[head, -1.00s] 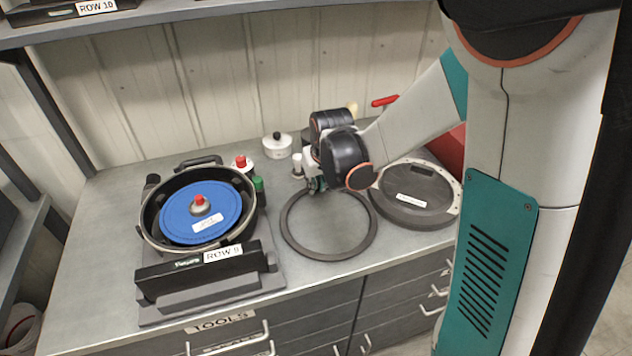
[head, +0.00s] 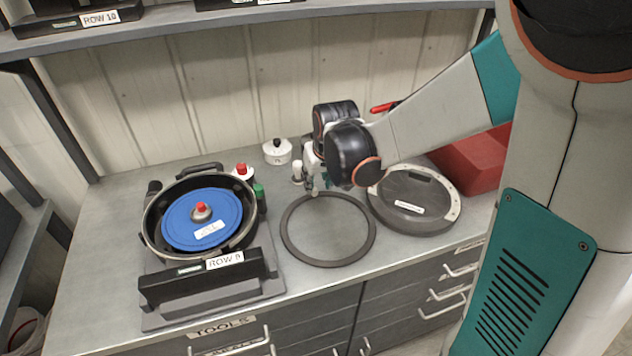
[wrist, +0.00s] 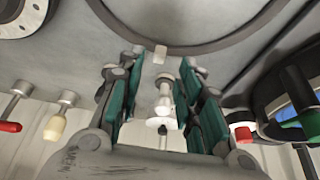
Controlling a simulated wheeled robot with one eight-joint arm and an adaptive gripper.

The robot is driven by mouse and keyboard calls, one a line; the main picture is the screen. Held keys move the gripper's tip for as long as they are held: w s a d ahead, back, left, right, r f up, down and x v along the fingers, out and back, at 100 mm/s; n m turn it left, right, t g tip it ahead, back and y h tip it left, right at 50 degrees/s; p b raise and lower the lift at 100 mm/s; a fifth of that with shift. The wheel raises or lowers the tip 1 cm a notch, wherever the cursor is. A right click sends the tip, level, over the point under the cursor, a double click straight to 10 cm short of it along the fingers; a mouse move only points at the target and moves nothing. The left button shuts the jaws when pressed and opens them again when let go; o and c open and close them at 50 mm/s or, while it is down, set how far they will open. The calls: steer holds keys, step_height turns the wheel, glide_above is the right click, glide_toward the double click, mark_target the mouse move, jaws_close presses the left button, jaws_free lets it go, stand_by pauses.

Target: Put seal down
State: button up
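The seal, a dark grey ring (head: 328,262), lies flat on the grey worktop between the blue-plated meter and a round grey lid. In the wrist view its near band (wrist: 215,46) curves across the top, with a small pale tab (wrist: 160,52) on it. My gripper (head: 313,190) is at the ring's back edge, pointing down. In the wrist view its teal-padded fingers (wrist: 162,68) are spread apart with nothing gripped between them. The tab shows in line with the gap. I cannot tell the exact height of the fingertips above the ring.
The black meter bowl (head: 249,232) with a blue plate (head: 180,222) stands left. The round grey lid (head: 418,215) and a red box (head: 475,160) are right. A white weight-like pot (head: 278,154) and small knobbed items stand behind. A shelf (head: 250,18) hangs above.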

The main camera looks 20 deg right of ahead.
steer(key=s+r+t+p, duration=0.1)
steer(key=s+r+p, duration=0.1)
steer(key=s+r, duration=0.9)
steer(key=s+r+t, duration=0.1)
steer(key=s+r, duration=0.2)
steer(key=s, duration=0.7)
steer(key=shift+s+a+r+t, duration=0.15)
steer(key=shift+s+a+t, duration=0.05)
steer(key=shift+a+t, duration=0.2)
steer(key=shift+o, duration=0.4)
stand_by(1.1)
